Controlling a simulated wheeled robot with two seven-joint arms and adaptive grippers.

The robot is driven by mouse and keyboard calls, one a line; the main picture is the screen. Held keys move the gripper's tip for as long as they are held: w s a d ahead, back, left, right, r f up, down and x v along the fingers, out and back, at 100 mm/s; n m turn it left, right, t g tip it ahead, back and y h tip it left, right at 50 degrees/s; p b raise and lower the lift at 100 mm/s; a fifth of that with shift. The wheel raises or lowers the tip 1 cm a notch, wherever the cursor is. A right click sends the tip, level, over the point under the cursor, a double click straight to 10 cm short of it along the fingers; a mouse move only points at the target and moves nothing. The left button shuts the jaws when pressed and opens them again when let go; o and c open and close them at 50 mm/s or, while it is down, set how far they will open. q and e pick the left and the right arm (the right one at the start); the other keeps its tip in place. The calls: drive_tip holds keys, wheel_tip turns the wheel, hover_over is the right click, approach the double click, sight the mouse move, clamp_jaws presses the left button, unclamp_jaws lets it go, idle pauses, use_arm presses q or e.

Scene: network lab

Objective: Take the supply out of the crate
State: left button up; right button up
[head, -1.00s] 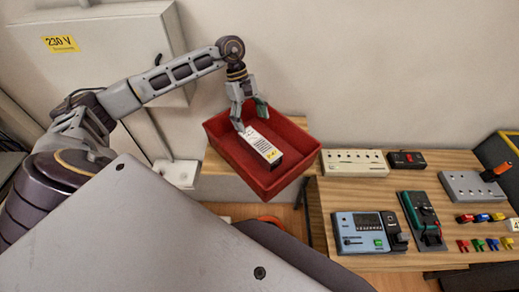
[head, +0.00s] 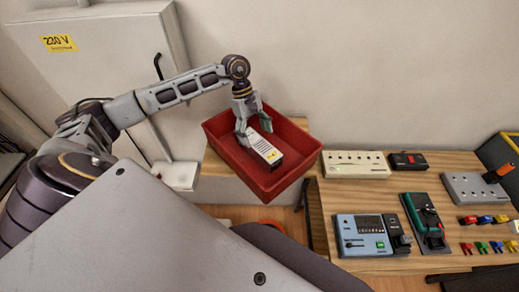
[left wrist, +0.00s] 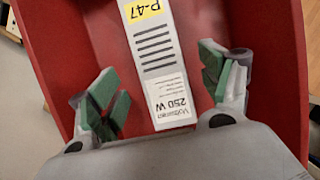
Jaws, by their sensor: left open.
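The supply (head: 266,150) is a pale, long box with dark slots and a yellow label, lying inside the red crate (head: 291,183). In the left wrist view the supply (left wrist: 160,62) shows a "P-47" tag and a "250 W" label. My left gripper (head: 254,132) is inside the crate's outline at the supply's far end. In the left wrist view its green-padded fingers (left wrist: 160,96) stand open, one on each side of the supply, with gaps to it. The crate's floor (left wrist: 85,35) shows around the supply. My right gripper is not in view.
A grey 230 V cabinet (head: 95,60) stands behind my left arm.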

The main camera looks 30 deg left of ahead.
sight(260, 143)
use_arm(q)
drive_tip(key=shift+b+x, duration=0.45)
drive_tip(key=shift+x, duration=1.75)
drive_tip(key=c, duration=1.7)
drive_tip(key=shift+r, duration=0.1)
clamp_jaws()
drive_tip(key=shift+r, duration=0.1)
drive_tip(key=shift+w+r, duration=0.1)
drive_tip(key=shift+r, duration=0.3)
drive_tip(key=shift+r+b, duration=1)
drive_tip(key=shift+r, duration=3.5)
